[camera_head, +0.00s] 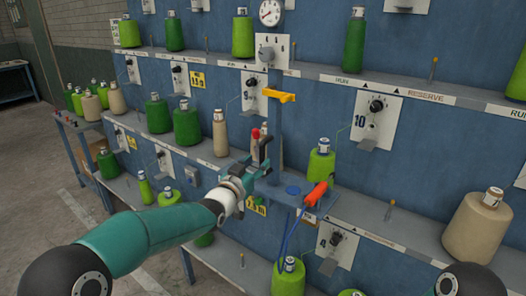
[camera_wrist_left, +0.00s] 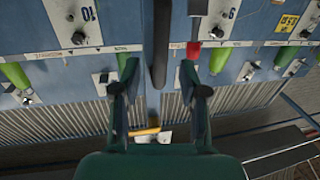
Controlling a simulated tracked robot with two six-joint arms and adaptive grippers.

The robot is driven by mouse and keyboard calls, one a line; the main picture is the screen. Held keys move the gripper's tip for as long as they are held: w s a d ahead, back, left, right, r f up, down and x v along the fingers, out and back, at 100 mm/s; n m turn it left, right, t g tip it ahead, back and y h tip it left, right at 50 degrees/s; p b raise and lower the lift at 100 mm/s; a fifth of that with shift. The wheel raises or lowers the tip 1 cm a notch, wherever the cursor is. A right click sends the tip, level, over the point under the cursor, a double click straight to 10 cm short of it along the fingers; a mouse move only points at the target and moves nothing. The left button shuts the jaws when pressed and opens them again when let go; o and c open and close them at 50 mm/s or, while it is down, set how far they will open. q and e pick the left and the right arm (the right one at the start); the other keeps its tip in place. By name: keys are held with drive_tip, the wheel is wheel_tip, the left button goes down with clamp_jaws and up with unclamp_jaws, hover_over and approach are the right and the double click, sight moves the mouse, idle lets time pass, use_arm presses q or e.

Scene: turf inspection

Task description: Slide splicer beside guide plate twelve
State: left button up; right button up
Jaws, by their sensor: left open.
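An orange-red tool (camera_head: 317,195) with a blue cable sits at the shelf's front, right of my left gripper; it may be the splicer, but I cannot be sure. My left gripper (camera_head: 258,158) is open beside a blue upright post. A dark bar (camera_wrist_left: 160,45) shows beyond the gap. Numbered plates include plate ten (camera_head: 375,118) and one that seems to read 9 (camera_head: 254,90). I cannot make out a plate marked twelve. My right gripper is out of view.
Shelves carry several green and tan yarn cones, including a green one (camera_head: 321,162) near the tool and a large tan one (camera_head: 477,225) at right. A yellow bracket (camera_head: 279,95) juts out above my left gripper. The floor (camera_head: 45,215) is clear at left.

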sight(261, 159)
use_arm(q)
drive_tip(key=shift+p+x, duration=0.7)
drive_tip(key=shift+x, duration=1.5)
clamp_jaws()
